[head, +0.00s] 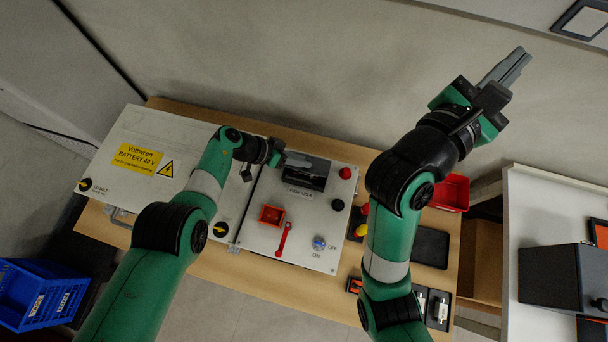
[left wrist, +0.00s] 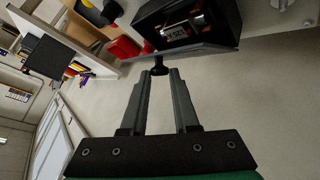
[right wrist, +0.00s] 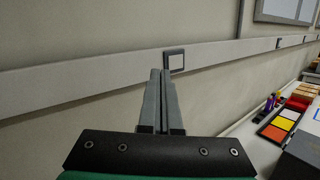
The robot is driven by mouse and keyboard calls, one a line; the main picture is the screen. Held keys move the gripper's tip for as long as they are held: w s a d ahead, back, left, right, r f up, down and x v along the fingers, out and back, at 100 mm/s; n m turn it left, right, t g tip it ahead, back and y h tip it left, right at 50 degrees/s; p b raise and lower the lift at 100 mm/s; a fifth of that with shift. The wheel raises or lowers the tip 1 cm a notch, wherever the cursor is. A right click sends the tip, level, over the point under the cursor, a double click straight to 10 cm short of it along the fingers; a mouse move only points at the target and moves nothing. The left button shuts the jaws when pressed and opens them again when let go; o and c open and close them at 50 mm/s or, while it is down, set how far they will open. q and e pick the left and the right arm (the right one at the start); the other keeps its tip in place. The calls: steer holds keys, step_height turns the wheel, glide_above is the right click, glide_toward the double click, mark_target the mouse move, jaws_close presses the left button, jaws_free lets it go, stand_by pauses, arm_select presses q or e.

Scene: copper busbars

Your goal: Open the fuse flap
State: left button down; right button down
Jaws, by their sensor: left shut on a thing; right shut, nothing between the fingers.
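The black fuse box (head: 318,181) sits on the white panel (head: 262,247), above the label. In the left wrist view a fuse (left wrist: 184,28) shows inside the dark housing. The flap (left wrist: 205,51) shows there as a thin grey plate, nearly edge-on, standing away from the housing, so the inside is visible. My left gripper (left wrist: 160,72) is shut on the flap's black knob (left wrist: 158,62); it also shows at the box in the head view (head: 298,161). My right gripper (head: 516,60) is shut and empty, raised at the upper right near the wall.
The panel also carries a red socket (head: 271,215), a red handle (head: 284,240), a blue-marked rotary switch (head: 319,243) and red (head: 346,173) and black (head: 338,204) terminals. A white cover with a yellow label (head: 137,158) lies left. A red bin (head: 451,192) stands right.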

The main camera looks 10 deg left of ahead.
arm_select(q)
steer(key=shift+r, duration=0.1)
arm_select(e)
steer(key=a+f+n+g+y, duration=0.2)
steer(key=a+f+y, duration=0.2)
steer(key=a+f, duration=0.55)
steer(key=a+f+n+g+y, duration=0.25)
steer(key=a+f+y, duration=0.25)
steer(key=f, duration=0.9)
steer(key=s+a+f+n+g+y, duration=0.3)
steer(key=s+a+f+n, duration=0.1)
steer(key=s+a+f, duration=0.95)
steer(key=x, duration=1)
steer(key=shift+w+a+f, duration=0.1)
steer(key=shift+w+a, duration=0.05)
steer(key=shift+a, duration=0.1)
steer(key=shift+w+d+r, duration=0.1)
steer(key=shift+w+r, duration=0.85)
steer(key=shift+w, duration=0.15)
steer(key=shift+w+r, duration=0.25)
steer(key=shift+r, duration=0.15)
steer(key=shift+r, duration=0.1)
